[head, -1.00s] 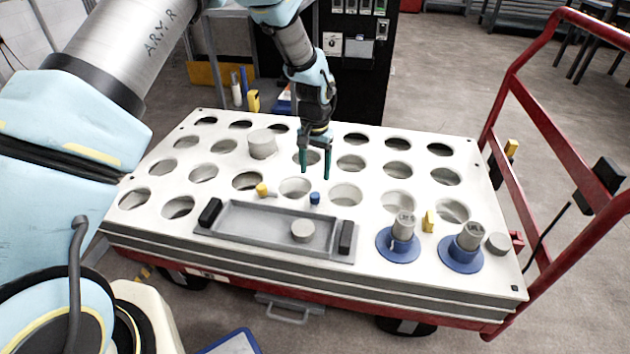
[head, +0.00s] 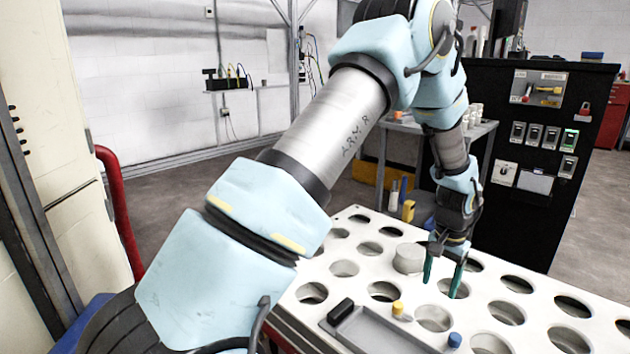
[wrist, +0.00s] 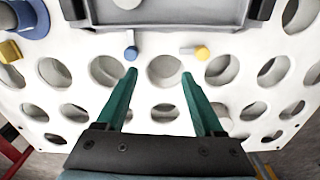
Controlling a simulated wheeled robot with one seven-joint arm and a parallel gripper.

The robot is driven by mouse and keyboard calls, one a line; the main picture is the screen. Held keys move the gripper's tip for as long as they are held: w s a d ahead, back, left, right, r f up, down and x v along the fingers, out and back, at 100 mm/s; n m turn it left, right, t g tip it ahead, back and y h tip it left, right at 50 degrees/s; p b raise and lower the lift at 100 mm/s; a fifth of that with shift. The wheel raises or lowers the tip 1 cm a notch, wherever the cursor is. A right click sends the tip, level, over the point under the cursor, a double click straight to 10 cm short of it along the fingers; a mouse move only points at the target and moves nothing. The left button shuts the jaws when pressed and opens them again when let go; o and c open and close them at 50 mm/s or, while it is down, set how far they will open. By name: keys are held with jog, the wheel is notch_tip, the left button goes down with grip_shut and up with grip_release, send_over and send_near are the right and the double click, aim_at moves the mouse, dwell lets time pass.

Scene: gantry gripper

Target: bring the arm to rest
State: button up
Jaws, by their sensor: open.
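My gripper (head: 444,274) is open and empty, its two green fingers pointing down over the white board with round holes (head: 375,270). In the wrist view the fingers (wrist: 158,72) stand apart with only the board between and below them. A light grey cylinder (head: 408,258) sits on the board just left of my gripper in the head view. My arm reaches across the head view from lower left to upper right, bent downward at its far end.
The grey tray with black handles (head: 375,332) lies on the board's near side. A yellow-topped peg (head: 397,309) and a blue-topped peg (head: 454,340) are near it. A blue-based piece (wrist: 30,18) shows in the wrist view. A black cabinet (head: 530,200) stands behind the board.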

jog(key=w+a+r+n, duration=0.2)
jog(key=a+r, duration=0.3)
jog(key=a, duration=0.6)
jog(key=w+a+r+n, duration=0.1)
jog(key=a+r+n, duration=0.3)
jog(key=a, duration=0.8)
jog(key=s+a+r+n+t, duration=0.1)
jog(key=s+a+r+n, duration=0.2)
jog(key=a, duration=0.5)
jog(key=s+a+r, duration=0.2)
jog(key=s+a, duration=0.2)
jog(key=a, duration=0.3)
notch_tip(320, 180, up, 18)
jog(key=s+p, duration=0.1)
jog(key=p, duration=1.7)
jog(key=shift+a+r, duration=0.2)
jog(key=shift+a, duration=0.15)
